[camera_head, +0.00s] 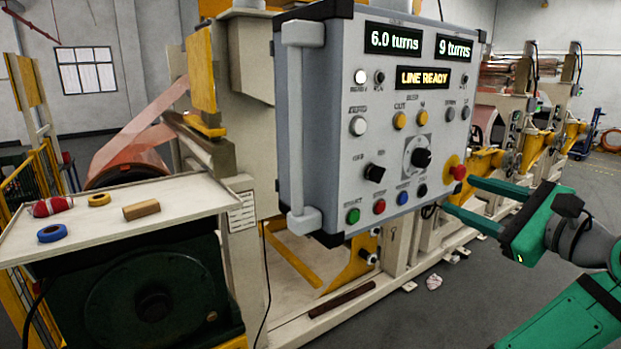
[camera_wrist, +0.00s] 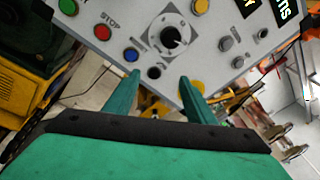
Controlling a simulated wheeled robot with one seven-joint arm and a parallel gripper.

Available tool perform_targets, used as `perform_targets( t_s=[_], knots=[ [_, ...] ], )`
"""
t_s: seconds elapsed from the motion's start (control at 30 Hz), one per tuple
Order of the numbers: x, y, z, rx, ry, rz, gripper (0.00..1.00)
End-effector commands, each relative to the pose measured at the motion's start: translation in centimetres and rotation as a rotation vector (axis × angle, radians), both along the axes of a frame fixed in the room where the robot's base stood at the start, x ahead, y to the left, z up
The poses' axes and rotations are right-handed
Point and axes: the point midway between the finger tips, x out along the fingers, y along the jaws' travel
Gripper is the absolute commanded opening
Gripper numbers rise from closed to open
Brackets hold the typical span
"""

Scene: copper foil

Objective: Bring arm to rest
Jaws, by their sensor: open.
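My gripper (camera_head: 472,203) is green, with two long fingers held apart and nothing between them. In the head view it is at the right, pointing left at the lower right corner of the grey control panel (camera_head: 328,130). In the wrist view my gripper (camera_wrist: 165,95) points at the panel's lower edge, below the black rotary knob (camera_wrist: 174,38). I cannot tell whether a fingertip touches the panel. The red emergency button (camera_head: 458,172) on its yellow base is close to the upper finger. The panel displays read "6.0 turns", "9 turns" and "LINE READY".
A white shelf (camera_head: 165,205) at left holds a red roll (camera_head: 52,206), a blue tape ring (camera_head: 52,233), a yellow ring (camera_head: 99,199) and a tan block (camera_head: 141,209). Copper foil (camera_head: 130,140) runs behind it. Grey floor (camera_head: 450,310) lies open in front of the machines at right.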

Motion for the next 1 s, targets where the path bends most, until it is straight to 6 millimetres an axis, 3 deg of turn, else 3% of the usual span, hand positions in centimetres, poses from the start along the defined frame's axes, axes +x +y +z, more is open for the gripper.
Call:
perform_targets(
  t_s=[0.03,0.2,0.47,0.77,1.0],
  knots=[
    [1.1,0.1,-2.7,-0.014,0.011,-0.021,0.50],
    [3.9,0.2,-10.3,-0.099,0.016,-0.100,0.50],
    [5.7,1.5,-21.8,-0.279,0.038,-0.197,0.50],
    [4.5,4.2,-34.4,-0.544,0.073,-0.265,0.50],
    [1.3,7.1,-43.1,-0.788,0.096,-0.278,0.50]
  ],
)
